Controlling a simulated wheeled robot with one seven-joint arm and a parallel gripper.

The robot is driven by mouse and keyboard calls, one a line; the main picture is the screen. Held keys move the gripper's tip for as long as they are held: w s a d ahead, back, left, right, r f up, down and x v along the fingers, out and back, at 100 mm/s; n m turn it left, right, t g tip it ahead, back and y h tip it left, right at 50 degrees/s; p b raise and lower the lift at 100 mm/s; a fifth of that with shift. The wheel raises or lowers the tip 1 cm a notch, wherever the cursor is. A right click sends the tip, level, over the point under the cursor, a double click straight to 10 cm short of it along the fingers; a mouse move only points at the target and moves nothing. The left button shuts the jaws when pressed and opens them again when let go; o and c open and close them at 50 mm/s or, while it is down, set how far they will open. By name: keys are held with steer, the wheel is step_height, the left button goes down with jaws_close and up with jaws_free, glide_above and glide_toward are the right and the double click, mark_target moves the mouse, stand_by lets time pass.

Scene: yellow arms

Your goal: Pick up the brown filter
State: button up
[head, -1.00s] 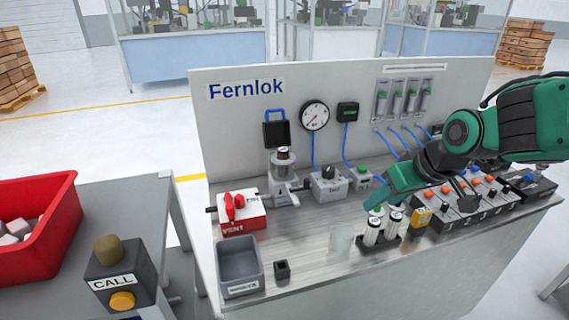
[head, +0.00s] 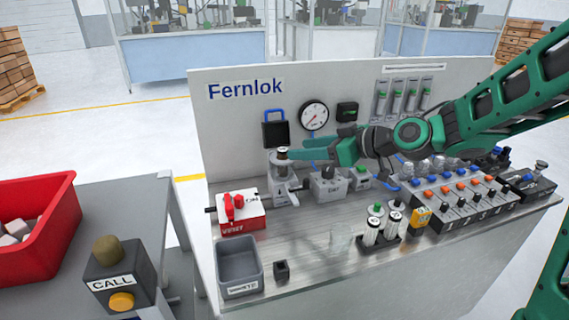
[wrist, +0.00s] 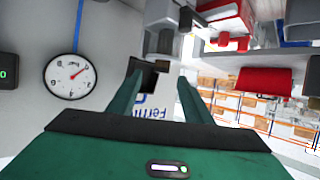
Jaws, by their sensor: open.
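The brown filter (head: 282,153) seems to be the small brown-topped cylinder in the grey holder marked A (head: 281,177), below the black box with a blue handle. My gripper (head: 311,143) is open and empty at about the filter's height, its fingers pointing left. The lower finger's tip overlaps the filter's right side in the head view; I cannot tell whether they touch. In the wrist view, a brownish cylinder (wrist: 165,42), probably the filter, shows beyond the two parted fingertips and is not between them.
A pressure gauge (head: 314,115) hangs on the panel behind. A red-and-white vent box (head: 240,213) stands left of the holder, grey valve blocks (head: 328,186) right. A grey bin (head: 240,268) and a rack of clear cylinders (head: 381,227) stand in front.

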mark_target(286, 150)
steer(key=shift+x, duration=2.95)
steer(key=shift+c, duration=0.3)
steer(key=c, duration=1)
